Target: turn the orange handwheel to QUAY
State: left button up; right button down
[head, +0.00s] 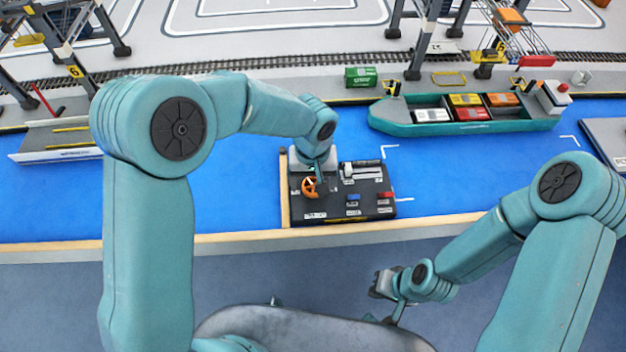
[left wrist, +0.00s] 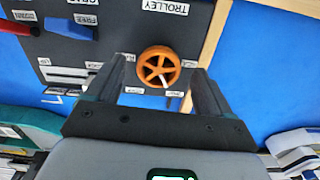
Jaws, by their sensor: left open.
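The orange handwheel (head: 310,187) is on the left side of a dark control panel (head: 338,213). In the left wrist view the spoked handwheel (left wrist: 158,66) shows beneath a label reading TROLLEY upside down. My left gripper (head: 316,172) is above the wheel; in the left wrist view the open left gripper (left wrist: 160,80) has one finger on each side of it. Small white labels beside the wheel are too small to read, so QUAY cannot be picked out. My right gripper (head: 385,285) is away from the panel, low in the head view.
A teal ship (head: 465,128) with containers lies behind. Blue water surface is clear to the left.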

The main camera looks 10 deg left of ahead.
pick_arm(q)
jog(key=shift+f, duration=0.7)
jog(key=c, duration=1.1)
jog(key=shift+o, duration=0.2)
